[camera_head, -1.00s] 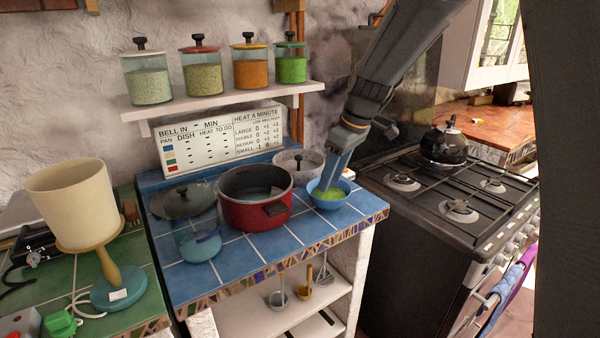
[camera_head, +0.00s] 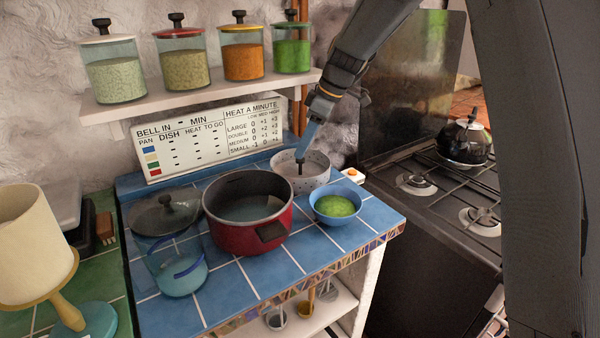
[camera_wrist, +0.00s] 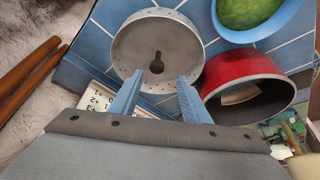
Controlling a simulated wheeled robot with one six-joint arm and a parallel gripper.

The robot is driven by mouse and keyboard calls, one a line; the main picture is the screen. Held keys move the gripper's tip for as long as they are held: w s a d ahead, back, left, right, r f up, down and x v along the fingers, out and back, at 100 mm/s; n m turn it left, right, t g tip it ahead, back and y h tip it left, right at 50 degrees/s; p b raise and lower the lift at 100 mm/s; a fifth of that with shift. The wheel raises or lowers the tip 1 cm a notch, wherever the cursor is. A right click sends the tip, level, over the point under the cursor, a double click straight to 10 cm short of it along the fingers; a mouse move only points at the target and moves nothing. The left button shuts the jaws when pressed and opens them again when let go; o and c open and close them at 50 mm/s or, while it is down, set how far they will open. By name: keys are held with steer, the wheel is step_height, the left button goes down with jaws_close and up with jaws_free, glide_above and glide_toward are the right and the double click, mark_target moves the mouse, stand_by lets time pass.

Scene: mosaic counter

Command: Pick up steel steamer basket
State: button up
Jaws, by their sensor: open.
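The steel steamer basket (camera_head: 318,170) is a round grey pan with small holes in its wall and a dark knob on a post in its middle. It stands at the back right of the blue tiled counter. In the wrist view the basket (camera_wrist: 128,45) shows from above, with the knob at its centre. My gripper (camera_head: 301,158) is over the basket, with its fingers by the knob. In the wrist view my gripper (camera_wrist: 158,78) is open, its two blue fingers apart and pointing toward the knob. Nothing is between them that I can make out.
A red pot (camera_head: 228,235) stands left of the basket, and a blue bowl of green food (camera_head: 335,207) stands in front of it. A lidded glass jar (camera_head: 172,262) is further left. A sign board (camera_head: 208,140) and jar shelf (camera_head: 200,98) are behind. The stove is right.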

mark_target(300, 170)
steer(key=shift+w+d+f+p, duration=0.15)
steer(key=shift+f+p, duration=0.15)
steer(key=shift+f, duration=0.5)
steer(key=shift+w+p+x, duration=0.2)
steer(key=shift+p+x, duration=0.8)
steer(key=shift+x, duration=1.4)
steer(key=shift+d, duration=0.1)
jaws_close()
